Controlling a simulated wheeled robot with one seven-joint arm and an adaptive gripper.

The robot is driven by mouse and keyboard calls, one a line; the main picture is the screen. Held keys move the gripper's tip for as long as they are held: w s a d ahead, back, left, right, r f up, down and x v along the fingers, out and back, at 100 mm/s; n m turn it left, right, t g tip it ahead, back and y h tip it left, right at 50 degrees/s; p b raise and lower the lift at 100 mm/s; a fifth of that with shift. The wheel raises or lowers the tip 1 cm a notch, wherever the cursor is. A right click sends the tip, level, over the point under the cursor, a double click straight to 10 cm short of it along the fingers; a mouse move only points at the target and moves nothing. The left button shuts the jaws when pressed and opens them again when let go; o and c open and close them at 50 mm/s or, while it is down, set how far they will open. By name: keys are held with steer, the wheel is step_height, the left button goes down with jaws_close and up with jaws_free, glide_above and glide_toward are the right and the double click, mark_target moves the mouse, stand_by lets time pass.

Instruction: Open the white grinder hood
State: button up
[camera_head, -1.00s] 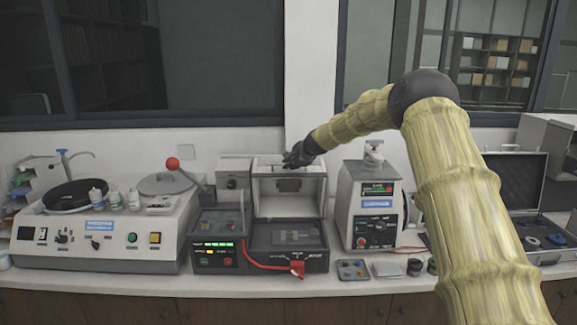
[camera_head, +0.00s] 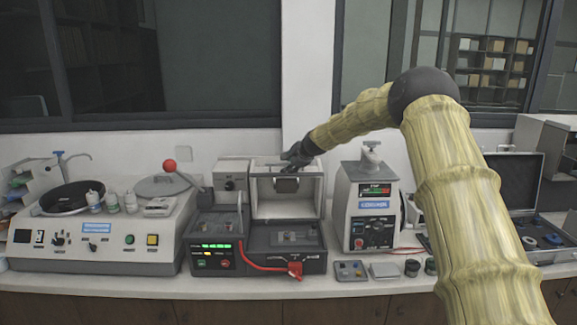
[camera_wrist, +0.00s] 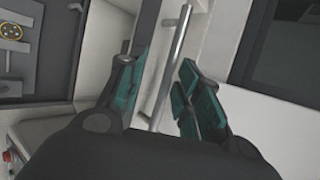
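The white grinder hood (camera_head: 311,190) stands raised at the back of the dark grinder base (camera_head: 285,262), its interior exposed to the front. My gripper (camera_head: 291,160) is at the hood's upper edge in the head view and partly covers it. In the wrist view, a straight metal bar handle (camera_wrist: 171,68) runs between the two teal-padded fingers of my gripper (camera_wrist: 163,88). The fingers are apart, with gaps visible beside the bar. The hood's pale wall (camera_wrist: 100,45) shows to the left of the bar in the wrist view.
A polishing machine (camera_head: 95,245) with a red-knobbed lever (camera_head: 170,165) beside it stands left. A white press unit (camera_head: 368,205) stands close on the right. Small trays (camera_head: 350,271) and dark cylinders lie at the front edge. An open case (camera_head: 520,190) is far right.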

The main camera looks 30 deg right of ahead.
steer(key=v, duration=1.1)
steer(key=shift+r, duration=0.15)
steer(key=shift+s, duration=0.1)
